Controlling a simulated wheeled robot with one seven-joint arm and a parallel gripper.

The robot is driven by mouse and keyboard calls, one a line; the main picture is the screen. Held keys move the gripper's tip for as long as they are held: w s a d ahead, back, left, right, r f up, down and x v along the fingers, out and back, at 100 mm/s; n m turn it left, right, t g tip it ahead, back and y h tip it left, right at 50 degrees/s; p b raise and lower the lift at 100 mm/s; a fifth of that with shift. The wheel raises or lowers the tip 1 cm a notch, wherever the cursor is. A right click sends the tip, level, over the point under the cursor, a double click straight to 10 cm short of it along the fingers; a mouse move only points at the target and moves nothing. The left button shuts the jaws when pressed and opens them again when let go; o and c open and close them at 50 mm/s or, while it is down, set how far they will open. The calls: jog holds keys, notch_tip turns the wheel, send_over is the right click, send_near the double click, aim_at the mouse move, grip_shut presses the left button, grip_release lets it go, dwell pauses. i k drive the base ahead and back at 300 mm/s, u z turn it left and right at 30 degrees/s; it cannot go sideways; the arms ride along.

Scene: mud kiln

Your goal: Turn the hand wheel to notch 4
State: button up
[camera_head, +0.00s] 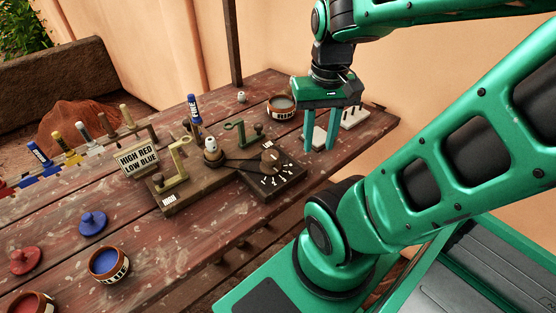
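My gripper (319,150) points down to the right of and behind the wheel. Its two green fingers are apart, with nothing seen between them, and it does not touch the wheel.
A sign (139,158) reads "HIGH RED LOW BLUE". Blue lid (93,223) and blue pot (109,263) are front left.

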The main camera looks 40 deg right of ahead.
aim_at(270, 164)
jog(key=u, duration=0.45)
jog(key=k, duration=1.45)
jog(key=z, duration=0.5)
jog(key=i, duration=1)
